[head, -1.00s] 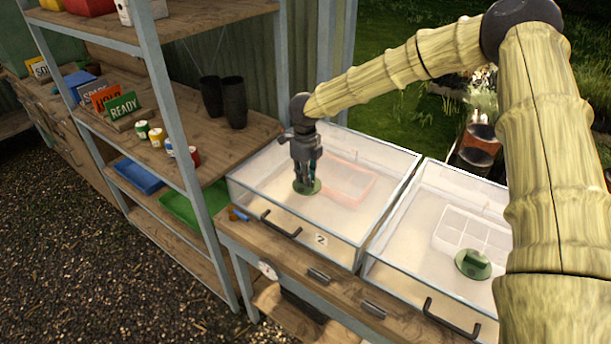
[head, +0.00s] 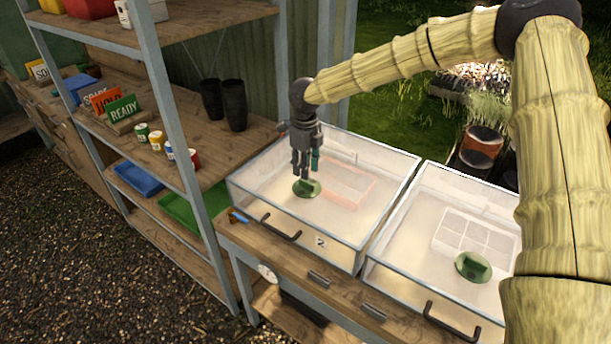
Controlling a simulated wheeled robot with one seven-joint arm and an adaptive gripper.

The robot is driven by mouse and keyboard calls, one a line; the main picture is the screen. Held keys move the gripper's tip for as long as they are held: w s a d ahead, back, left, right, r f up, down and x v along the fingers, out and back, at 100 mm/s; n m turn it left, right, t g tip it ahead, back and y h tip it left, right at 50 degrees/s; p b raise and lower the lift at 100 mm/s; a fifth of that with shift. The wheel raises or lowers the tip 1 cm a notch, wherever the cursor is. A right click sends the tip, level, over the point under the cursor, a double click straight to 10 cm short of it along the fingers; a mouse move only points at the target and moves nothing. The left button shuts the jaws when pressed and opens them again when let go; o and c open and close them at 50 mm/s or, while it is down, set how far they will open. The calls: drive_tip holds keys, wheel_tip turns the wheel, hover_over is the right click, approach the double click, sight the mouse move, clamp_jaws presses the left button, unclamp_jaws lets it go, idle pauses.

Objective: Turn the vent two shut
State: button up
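Vent two is the round green disc (head: 307,188) with a raised grip, on the clear lid of the left box (head: 390,200), which bears a "2" label. My gripper (head: 304,177) points down just above the vent. Its fingers look apart, with nothing seen between them, and their tips appear clear of the grip. The fingers partly cover the vent's far side, and the exact angle of its grip is too small to tell.
A second clear box (head: 400,262) with a similar green vent (head: 473,267) stands at the right. Both boxes have dark front handles. A shelf post (head: 178,130) rises to the left of my gripper. Black pots (head: 233,104) stand on the shelf behind.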

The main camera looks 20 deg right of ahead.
wheel_tip(320, 180, up, 7)
idle(0.3)
drive_tip(key=shift+r, duration=0.1)
